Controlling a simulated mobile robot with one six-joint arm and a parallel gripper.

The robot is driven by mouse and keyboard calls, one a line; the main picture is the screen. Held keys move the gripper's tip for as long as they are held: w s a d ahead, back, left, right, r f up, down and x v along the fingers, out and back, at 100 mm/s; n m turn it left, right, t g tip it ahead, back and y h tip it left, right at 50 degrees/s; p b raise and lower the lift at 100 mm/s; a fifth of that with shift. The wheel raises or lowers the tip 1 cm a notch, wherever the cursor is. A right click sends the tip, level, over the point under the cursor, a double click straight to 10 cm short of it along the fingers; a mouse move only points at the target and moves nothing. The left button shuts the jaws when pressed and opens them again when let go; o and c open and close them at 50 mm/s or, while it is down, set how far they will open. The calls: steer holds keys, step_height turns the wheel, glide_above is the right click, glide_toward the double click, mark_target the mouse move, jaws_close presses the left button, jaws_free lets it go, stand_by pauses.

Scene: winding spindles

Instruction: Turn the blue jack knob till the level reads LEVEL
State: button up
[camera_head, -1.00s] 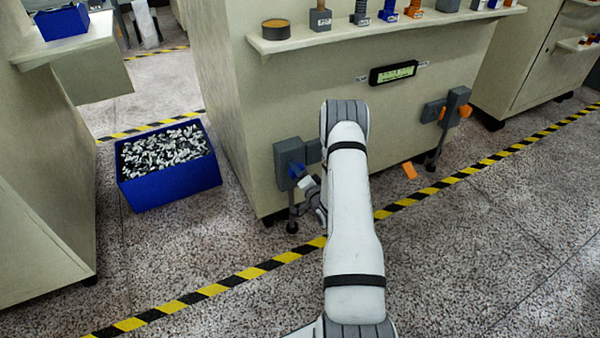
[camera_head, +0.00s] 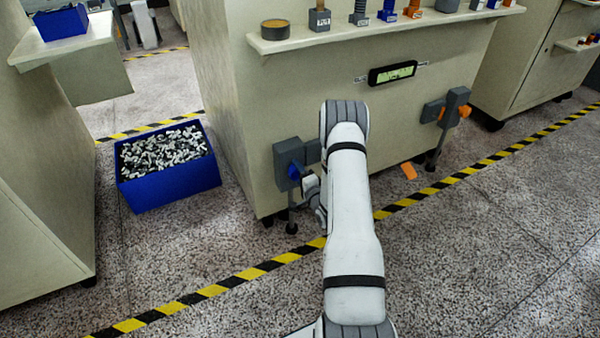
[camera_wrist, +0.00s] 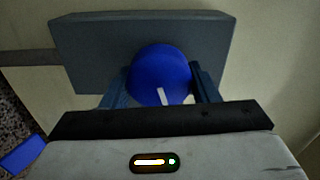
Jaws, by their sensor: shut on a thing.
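The blue jack knob (camera_head: 294,172) is on a grey block at the lower left of the cabinet front. In the wrist view the round blue knob (camera_wrist: 158,72) fills the space between the two fingers, with a white mark on its lower face. My gripper (camera_wrist: 160,80) is shut on it, one finger on each side. In the head view my gripper (camera_head: 303,180) is small and partly hidden by my arm. The level display (camera_head: 392,73) is lit green on the cabinet front, but its text is too small to read.
An orange knob (camera_head: 463,112) is on a grey block at the right. A shelf (camera_head: 350,40) with small parts juts out above the display. A blue bin (camera_head: 172,187) of parts stands on the floor at left. Striped tape (camera_head: 240,278) crosses the open floor.

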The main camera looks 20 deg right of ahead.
steer(key=shift+d, duration=0.1)
steer(key=o, duration=0.9)
steer(key=shift+o, duration=0.2)
steer(key=s+p, duration=0.2)
steer(key=s, duration=0.6)
steer(key=shift+w+d, duration=0.1)
